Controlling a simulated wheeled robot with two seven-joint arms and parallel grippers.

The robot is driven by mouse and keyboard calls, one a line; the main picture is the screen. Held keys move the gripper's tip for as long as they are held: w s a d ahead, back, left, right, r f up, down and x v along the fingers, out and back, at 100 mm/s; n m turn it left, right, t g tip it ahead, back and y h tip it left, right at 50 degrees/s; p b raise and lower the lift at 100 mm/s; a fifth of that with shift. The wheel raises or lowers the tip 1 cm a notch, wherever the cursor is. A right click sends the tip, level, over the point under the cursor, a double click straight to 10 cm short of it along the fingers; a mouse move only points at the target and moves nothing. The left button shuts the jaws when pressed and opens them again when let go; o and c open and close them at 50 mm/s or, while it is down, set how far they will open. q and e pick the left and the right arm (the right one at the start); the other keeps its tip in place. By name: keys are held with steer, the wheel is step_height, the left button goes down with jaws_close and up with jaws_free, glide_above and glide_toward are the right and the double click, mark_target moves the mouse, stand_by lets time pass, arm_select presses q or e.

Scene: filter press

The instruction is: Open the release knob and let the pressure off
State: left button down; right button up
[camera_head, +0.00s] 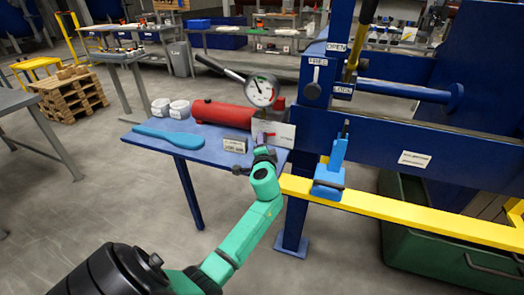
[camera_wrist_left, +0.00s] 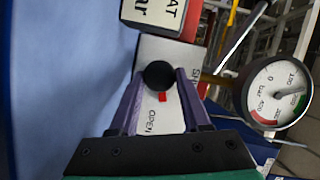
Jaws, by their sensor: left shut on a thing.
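The release knob is a round black knob (camera_wrist_left: 159,75) in front of a white plate marked OPEN (camera_wrist_left: 150,112), with a small red mark just below it. My left gripper (camera_wrist_left: 158,88) has its two purple fingers closed on the knob from either side. In the head view my left gripper (camera_head: 264,152) reaches the front right of the blue table, and its fingers hide most of the knob. The white plate (camera_head: 285,134) stands behind it. The pressure gauge (camera_head: 262,90) stands above the red pump cylinder (camera_head: 222,115); its dial also shows in the wrist view (camera_wrist_left: 278,92). My right gripper is out of view.
The blue press frame and yellow rail (camera_head: 400,210), carrying a blue tool (camera_head: 329,178), stand to the right. Floor at left front is clear.

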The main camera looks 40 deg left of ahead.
arm_select(q)
steer(key=shift+d+f+m+t+y+b, duration=0.15)
steer(key=shift+m+t+y+b, duration=0.1)
steer(key=shift+m+b, duration=0.5)
steer(key=shift+a+f+m+t+y+b, duration=0.15)
steer(key=shift+m+y+b, duration=0.1)
steer(key=shift+m+b, duration=0.5)
steer(key=shift+d, duration=0.1)
steer(key=c, duration=0.7)
jaws_free()
steer(key=shift+o, duration=0.2)
steer(key=shift+r, duration=0.1)
steer(key=b+v, duration=0.1)
steer(key=v, duration=1.3)
steer(key=shift+s+d, duration=0.25)
